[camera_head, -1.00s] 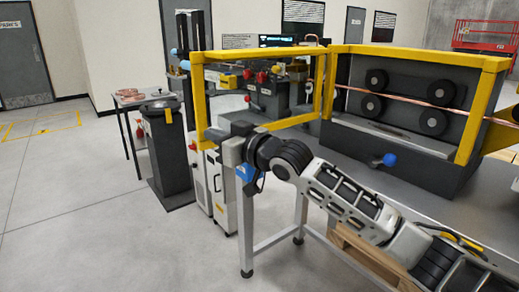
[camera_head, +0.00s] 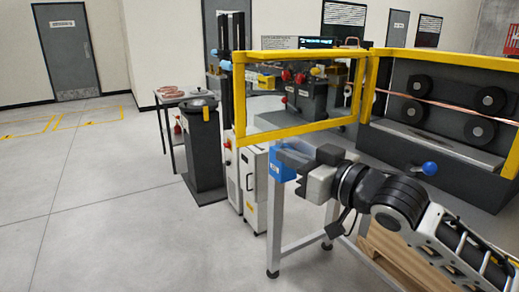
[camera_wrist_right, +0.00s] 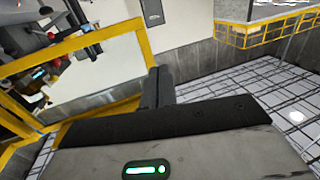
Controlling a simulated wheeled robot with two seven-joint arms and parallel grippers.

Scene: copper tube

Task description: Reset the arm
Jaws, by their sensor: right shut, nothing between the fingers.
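My right arm comes in from the lower right in the head view. My right gripper (camera_head: 288,153) is shut and empty, in front of the yellow-framed guard. A blue part (camera_head: 283,165) shows right by its fingertips; I cannot tell whether they touch. In the right wrist view the two dark fingers (camera_wrist_right: 158,87) are together, with nothing between them. A copper tube (camera_head: 450,102) runs between black rollers (camera_head: 480,132) in the machine at the right. My left gripper is not in view.
The yellow guard frame (camera_head: 290,134) stands close behind the right gripper. A dark pedestal (camera_head: 205,150) and a small table with copper pieces (camera_head: 172,92) stand to the left. A wooden pallet (camera_head: 385,258) lies below the arm. The floor at the left is clear.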

